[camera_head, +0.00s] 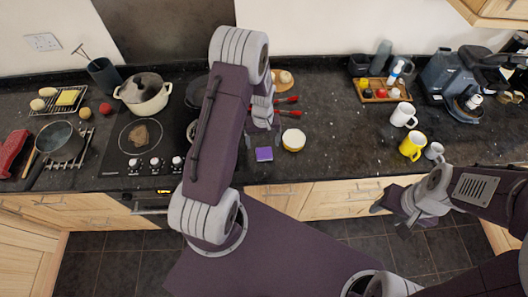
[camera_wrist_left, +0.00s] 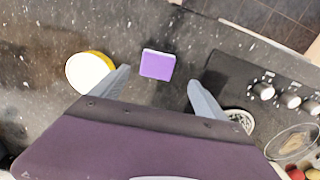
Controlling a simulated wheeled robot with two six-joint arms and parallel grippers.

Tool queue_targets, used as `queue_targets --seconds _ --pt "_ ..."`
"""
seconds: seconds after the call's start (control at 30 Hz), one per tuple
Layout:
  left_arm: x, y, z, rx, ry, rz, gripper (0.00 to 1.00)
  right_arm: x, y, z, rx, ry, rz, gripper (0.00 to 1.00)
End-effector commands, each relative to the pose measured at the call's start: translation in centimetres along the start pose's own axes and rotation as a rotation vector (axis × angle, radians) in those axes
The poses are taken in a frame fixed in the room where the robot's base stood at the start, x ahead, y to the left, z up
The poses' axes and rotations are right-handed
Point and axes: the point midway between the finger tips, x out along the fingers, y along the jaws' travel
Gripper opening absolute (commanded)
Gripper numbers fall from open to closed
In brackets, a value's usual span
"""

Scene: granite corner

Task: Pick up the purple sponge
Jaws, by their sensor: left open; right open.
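The purple sponge (camera_head: 264,154) lies on the dark counter near its front edge, just right of the stove. In the left wrist view the sponge (camera_wrist_left: 157,65) shows between and a little beyond the fingertips, apart from both. My left gripper (camera_head: 264,138) is open and empty above the counter, just behind the sponge in the head view; its fingers (camera_wrist_left: 160,78) are spread in the wrist view. My right gripper (camera_head: 388,218) is open and empty in front of the cabinets at the right.
A round yellow-rimmed white item (camera_head: 293,140) sits right of the sponge; it lies close to one left finger in the wrist view (camera_wrist_left: 90,73). Stove knobs (camera_head: 155,163) are to the left. Red-handled utensils (camera_head: 288,99) lie behind. Mugs (camera_head: 412,147) stand further right.

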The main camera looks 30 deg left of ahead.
Motion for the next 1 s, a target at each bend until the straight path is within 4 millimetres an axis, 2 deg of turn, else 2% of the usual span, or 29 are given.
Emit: queue_targets --seconds 0.03,0.13,0.33,0.5,0.63,0.87,0.9,1.0 --pt "0.4 0.0 0.1 0.001 -0.003 -0.001 0.85 -0.6 0.0 -0.1 0.000 0.000 0.000 0.53" --pt "1.5 0.0 0.0 0.001 -0.001 -0.001 0.85 -0.8 0.0 -0.1 0.000 0.000 0.000 0.53" --pt "2.3 0.0 0.0 0.001 -0.001 -0.001 0.85 -1.4 0.0 -0.2 0.000 0.000 0.000 0.53" --pt "4.9 0.1 0.0 0.001 -0.002 -0.001 0.85 -3.1 -0.1 -0.3 0.000 0.001 0.000 0.53" --pt "6.6 0.1 -0.1 0.001 0.000 0.000 0.85 -3.3 -0.1 -0.4 0.000 0.001 0.000 0.53" --pt "7.0 0.1 -0.1 0.001 0.001 0.001 0.85 -3.2 -0.1 -0.3 0.000 0.000 0.000 0.53" --pt "7.0 0.1 -0.1 0.001 0.001 0.001 0.79 -3.2 -0.1 -0.3 0.000 0.000 0.000 0.53" --pt "7.0 0.1 -0.1 0.001 0.001 0.001 0.51 -3.2 -0.1 -0.3 0.000 0.000 0.000 0.53"
